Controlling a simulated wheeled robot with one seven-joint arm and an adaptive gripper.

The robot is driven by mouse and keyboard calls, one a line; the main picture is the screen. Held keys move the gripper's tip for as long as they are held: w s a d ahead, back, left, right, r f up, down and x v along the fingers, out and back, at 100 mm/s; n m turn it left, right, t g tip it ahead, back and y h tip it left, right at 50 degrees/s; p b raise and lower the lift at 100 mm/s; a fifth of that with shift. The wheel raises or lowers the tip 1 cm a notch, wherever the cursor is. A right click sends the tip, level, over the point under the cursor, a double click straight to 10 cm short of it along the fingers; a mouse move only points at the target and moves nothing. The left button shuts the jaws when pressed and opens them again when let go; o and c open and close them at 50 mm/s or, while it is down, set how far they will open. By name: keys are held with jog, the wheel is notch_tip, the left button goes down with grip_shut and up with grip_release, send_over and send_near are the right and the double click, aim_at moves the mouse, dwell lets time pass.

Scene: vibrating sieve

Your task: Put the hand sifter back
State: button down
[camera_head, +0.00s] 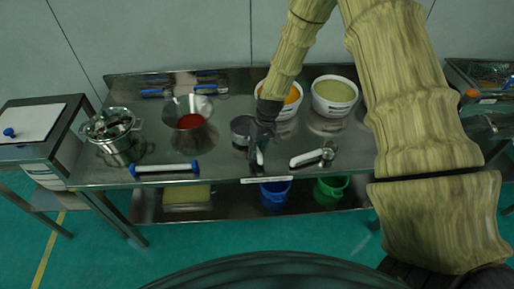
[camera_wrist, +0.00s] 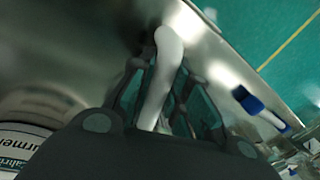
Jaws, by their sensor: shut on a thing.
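My gripper (camera_head: 260,145) is over the middle of the steel table near its front edge. It is shut on a white handle (camera_wrist: 165,60), which shows between the fingers in the wrist view; its pale end also shows below the gripper in the head view (camera_head: 260,158). A round grey metal pan or sieve (camera_head: 241,129) sits just left of the gripper. It appears to be the head of the hand sifter, but my gripper hides where it joins the handle. I cannot tell whether it touches the table.
A white-handled metal scoop (camera_head: 312,157) lies to the right. Behind stand white tubs, one with yellow-green contents (camera_head: 334,95). Left are a bowl with red contents (camera_head: 190,122), a steel pot (camera_head: 112,130) and a blue-ended white bar (camera_head: 164,168). Blue-handled tools (camera_head: 205,88) lie at the back.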

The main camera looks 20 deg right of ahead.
jog(key=shift+f, duration=0.75)
dwell(0.4)
jog(key=c, duration=0.8)
grip_release()
jog(key=shift+r, duration=0.1)
jog(key=shift+a+p+v, duration=0.25)
jog(key=shift+p+v, duration=0.35)
jog(key=shift+v, duration=0.5)
jog(key=shift+a+p+v, duration=0.2)
jog(key=shift+p+v, duration=0.45)
jog(key=shift+v, duration=0.5)
jog(key=shift+a+p+v, duration=0.25)
jog(key=shift+p+v, duration=0.35)
jog(key=shift+v, duration=0.5)
